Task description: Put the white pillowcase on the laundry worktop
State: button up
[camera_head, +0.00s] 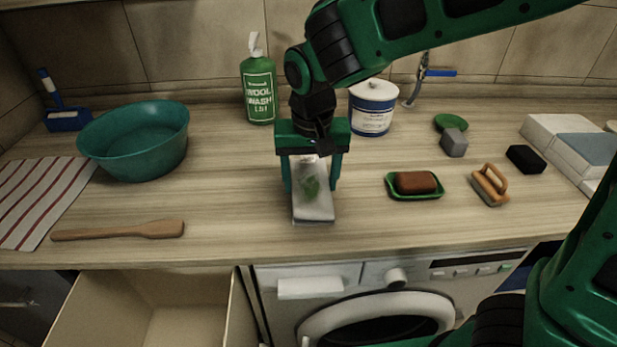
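My gripper (312,188) points down over the middle of the worktop (230,215), its two fingers wide apart. No thing is clearly a white pillowcase. A white, folded-looking piece (553,131) lies at the right end of the worktop, beside and partly under a blue-grey one (590,150); it may be folded cloth. My arm covers part of the right side.
A teal basin (135,140), striped cloth (40,200) and wooden paddle (120,231) are at left. A green bottle (258,90) and white-blue tub (372,108) stand behind. A soap dish (427,195), brush (490,187) and dark block (526,159) are right. An open drawer (150,310) and washing machine (390,285) are below.

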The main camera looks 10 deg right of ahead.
aim_at(311, 186)
jog(key=o, duration=0.4)
jog(key=shift+c, duration=0.2)
jog(key=shift+r, duration=0.1)
notch_tip(311, 186, up, 12)
jog(key=s, duration=0.1)
jog(key=shift+s, duration=0.4)
jog(key=s+d+f+m, duration=0.1)
jog(key=s+d+f, duration=0.1)
jog(key=d, duration=0.8)
jog(key=s+d+f+m+g, duration=0.1)
jog(key=s+d, duration=0.3)
jog(key=d, duration=0.6)
jog(key=s+d+f+m, duration=0.2)
jog(key=s+d+f, duration=0.1)
jog(key=d, duration=0.6)
jog(key=shift+d+f+g, duration=0.3)
jog(key=shift+d+f, duration=0.1)
jog(key=shift+f, duration=0.15)
jog(key=s+d+f+m, duration=0.2)
jog(key=s+d+f, duration=0.2)
jog(key=s, duration=0.6)
jog(key=shift+d, duration=0.55)
